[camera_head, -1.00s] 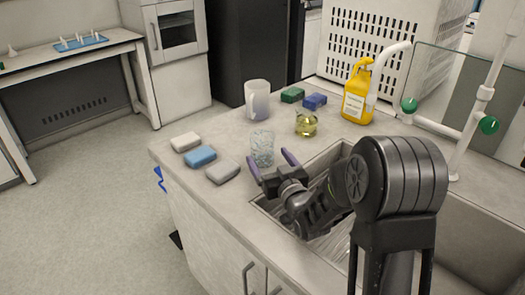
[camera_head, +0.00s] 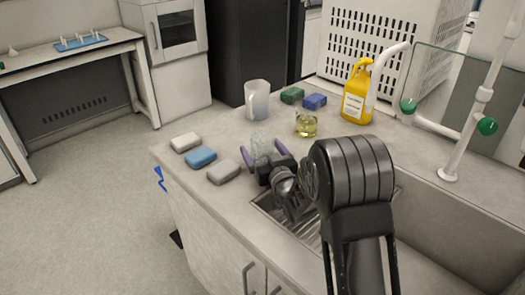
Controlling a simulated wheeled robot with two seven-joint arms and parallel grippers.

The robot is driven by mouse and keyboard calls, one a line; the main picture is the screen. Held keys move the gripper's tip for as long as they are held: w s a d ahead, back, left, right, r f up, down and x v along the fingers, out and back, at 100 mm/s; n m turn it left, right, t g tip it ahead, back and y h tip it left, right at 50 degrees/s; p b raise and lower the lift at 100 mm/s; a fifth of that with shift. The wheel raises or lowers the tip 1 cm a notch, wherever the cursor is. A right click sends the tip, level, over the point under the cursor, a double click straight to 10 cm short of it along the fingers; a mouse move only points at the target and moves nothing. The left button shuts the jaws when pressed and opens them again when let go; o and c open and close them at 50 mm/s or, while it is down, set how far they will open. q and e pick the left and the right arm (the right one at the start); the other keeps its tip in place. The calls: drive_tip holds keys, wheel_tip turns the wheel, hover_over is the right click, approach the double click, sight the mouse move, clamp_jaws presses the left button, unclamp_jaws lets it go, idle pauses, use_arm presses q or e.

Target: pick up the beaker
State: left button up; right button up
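A clear glass beaker (camera_head: 260,142) stands upright on the counter (camera_head: 215,133), left of the sink. My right gripper (camera_head: 261,147) has its two purple fingers spread, one on each side of the beaker's lower part. The fingers look open, with the beaker between them. I cannot tell whether either finger touches the glass. The gripper body hides the beaker's base. A small glass vessel with yellow liquid (camera_head: 306,125) stands to the right of the beaker. My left gripper is not in view.
A frosted pitcher (camera_head: 257,100) stands behind the beaker. White (camera_head: 185,142), blue (camera_head: 201,158) and grey (camera_head: 224,172) sponges lie to the left. Green (camera_head: 292,95) and blue (camera_head: 314,101) sponges and a yellow bottle (camera_head: 356,95) stand behind. The sink (camera_head: 300,228) is below my arm.

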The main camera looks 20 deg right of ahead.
idle(0.4)
drive_tip(key=c, duration=1.7)
drive_tip(key=shift+o, duration=0.2)
wheel_tip(320, 180, up, 10)
drive_tip(key=shift+p, duration=0.3)
